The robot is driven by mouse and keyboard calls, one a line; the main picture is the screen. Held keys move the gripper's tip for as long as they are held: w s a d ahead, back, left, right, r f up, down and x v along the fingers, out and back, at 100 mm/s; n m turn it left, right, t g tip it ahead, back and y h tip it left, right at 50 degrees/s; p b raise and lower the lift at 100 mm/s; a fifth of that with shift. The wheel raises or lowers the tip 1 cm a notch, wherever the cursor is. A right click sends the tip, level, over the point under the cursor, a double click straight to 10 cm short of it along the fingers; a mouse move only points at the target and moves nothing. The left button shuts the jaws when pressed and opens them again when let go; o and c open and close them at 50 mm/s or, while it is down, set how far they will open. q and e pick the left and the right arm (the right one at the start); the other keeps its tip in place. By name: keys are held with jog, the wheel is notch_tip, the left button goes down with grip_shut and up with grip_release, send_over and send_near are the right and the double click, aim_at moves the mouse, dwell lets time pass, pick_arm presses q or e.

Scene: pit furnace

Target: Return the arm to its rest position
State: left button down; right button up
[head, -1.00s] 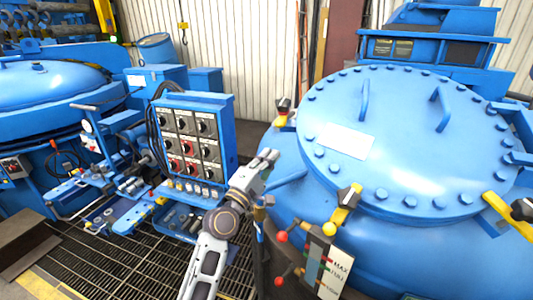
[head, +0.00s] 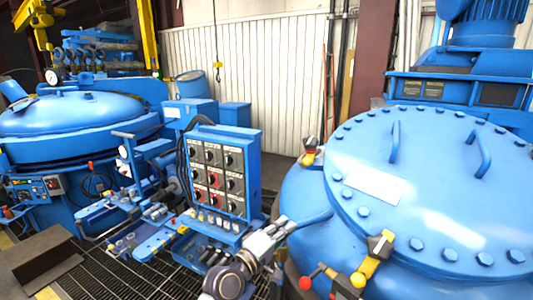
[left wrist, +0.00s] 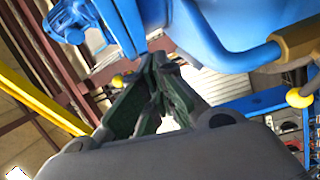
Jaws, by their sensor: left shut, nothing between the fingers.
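My left arm comes up from the bottom of the head view. Its gripper (head: 275,230) is shut and empty, in front of the lower right corner of the blue control panel (head: 224,172) and just left of the big blue furnace lid (head: 440,170). In the left wrist view the dark fingers (left wrist: 160,85) meet at their tips with nothing between them. A blue handle bar (left wrist: 240,60) shows beyond them to the right. My right gripper is in neither view.
Another rounded blue vessel (head: 75,115) stands at the left. Dark floor grating (head: 110,275) lies open at the lower left.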

pick_arm(q)
jog(key=s+a+f+m+g+y, duration=0.45)
jog(key=s+a+f, duration=0.4)
jog(key=f, duration=0.35)
jog(key=s+a+f+m+g+y, duration=0.3)
jog(key=s+a+f+y, duration=0.2)
jog(key=s+a+f, duration=0.45)
jog(key=s+a+f+m+g+y, duration=0.25)
jog(key=s+a+f, duration=0.25)
jog(key=s+a, duration=0.45)
notch_tip(320, 180, down, 32)
jog(key=s+g, duration=0.1)
jog(key=g, duration=0.1)
jog(key=s+a+f, duration=0.2)
jog(key=s+f, duration=0.8)
jog(key=s, duration=0.1)
jog(key=s+a+f+g, duration=0.1)
jog(key=s+a+f, duration=0.1)
jog(key=s+f, duration=0.8)
jog(key=shift+s+a+f+y, duration=0.3)
jog(key=shift+s+f+y, duration=0.1)
jog(key=shift+s, duration=0.6)
jog(key=shift+d, duration=0.15)
